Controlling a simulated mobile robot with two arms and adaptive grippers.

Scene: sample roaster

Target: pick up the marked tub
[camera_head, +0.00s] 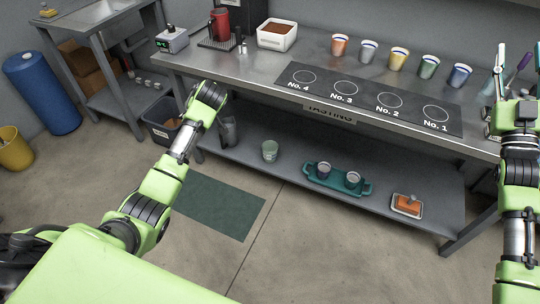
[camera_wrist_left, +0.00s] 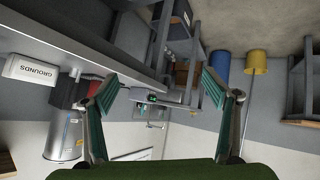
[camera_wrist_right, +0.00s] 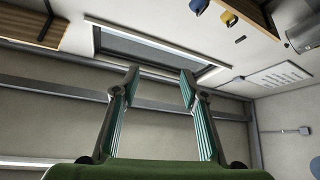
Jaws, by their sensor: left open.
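A white tub (camera_head: 277,37) with brown grounds inside stands at the back of the steel counter. In the left wrist view a white tub (camera_wrist_left: 31,70) labelled GROUNDS shows inverted at the left edge. My left gripper (camera_wrist_left: 162,88) is open, with nothing between its fingers; the tub is off to one side of them. In the head view my left arm (camera_head: 180,145) reaches up toward the counter's front edge, below the tub, and its fingers cannot be made out. My right gripper (camera_head: 519,55) points up at the far right, fingers apart and empty, also in its wrist view (camera_wrist_right: 159,78).
A red grinder (camera_head: 220,22) and a small scale (camera_head: 172,39) stand left of the tub. Several coloured cups (camera_head: 398,59) stand behind a black numbered mat (camera_head: 365,97). The shelf below holds a teal tray (camera_head: 338,180).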

